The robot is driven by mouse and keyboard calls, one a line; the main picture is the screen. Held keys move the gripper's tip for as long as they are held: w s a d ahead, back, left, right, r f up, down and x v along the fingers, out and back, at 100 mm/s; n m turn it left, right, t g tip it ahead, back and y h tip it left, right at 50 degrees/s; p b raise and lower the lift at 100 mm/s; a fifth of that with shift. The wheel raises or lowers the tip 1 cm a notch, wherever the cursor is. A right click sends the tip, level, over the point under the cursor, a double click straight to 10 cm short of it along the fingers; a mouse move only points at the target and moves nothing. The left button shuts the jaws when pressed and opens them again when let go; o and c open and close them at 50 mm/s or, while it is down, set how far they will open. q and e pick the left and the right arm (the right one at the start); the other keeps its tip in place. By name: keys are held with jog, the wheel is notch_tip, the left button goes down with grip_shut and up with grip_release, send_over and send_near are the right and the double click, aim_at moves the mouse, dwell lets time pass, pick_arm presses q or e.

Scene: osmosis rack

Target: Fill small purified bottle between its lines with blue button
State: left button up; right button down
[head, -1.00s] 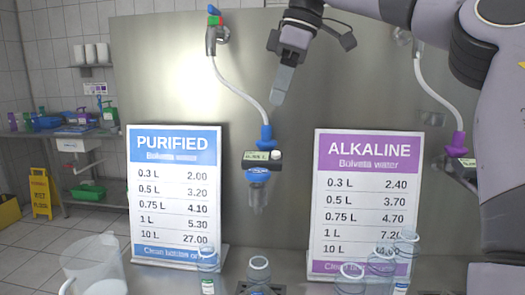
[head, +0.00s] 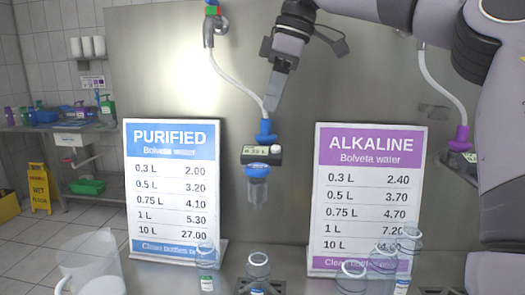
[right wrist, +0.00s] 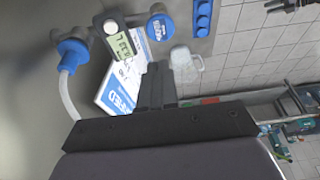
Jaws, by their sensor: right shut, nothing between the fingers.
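The purified dispenser hangs mid-picture in the head view, with a blue hose fitting (head: 265,133), a small display (head: 256,154) and a blue part (head: 258,169) above a clear nozzle (head: 258,192). A small clear bottle (head: 258,268) stands upright below the nozzle; its water level and lines cannot be made out. My right gripper (head: 271,106) is shut and empty, its tips just above the blue fitting. In the right wrist view the shut fingers (right wrist: 157,85) are below the display (right wrist: 118,40) and a round blue part (right wrist: 160,27). My left gripper is not in view.
Another bottle (head: 206,268) stands left of it, and several (head: 381,272) stand at right. Price signs for purified (head: 174,185) and alkaline (head: 368,190) flank the dispenser. A clear jug (head: 88,262) is at lower left. The purple alkaline fitting (head: 459,140) hangs at right.

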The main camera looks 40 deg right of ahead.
send_near(258, 166)
jog(key=x, duration=0.5)
jog(key=shift+w+a, duration=0.15)
jog(key=shift+a, duration=0.05)
jog(key=shift+f, duration=0.7)
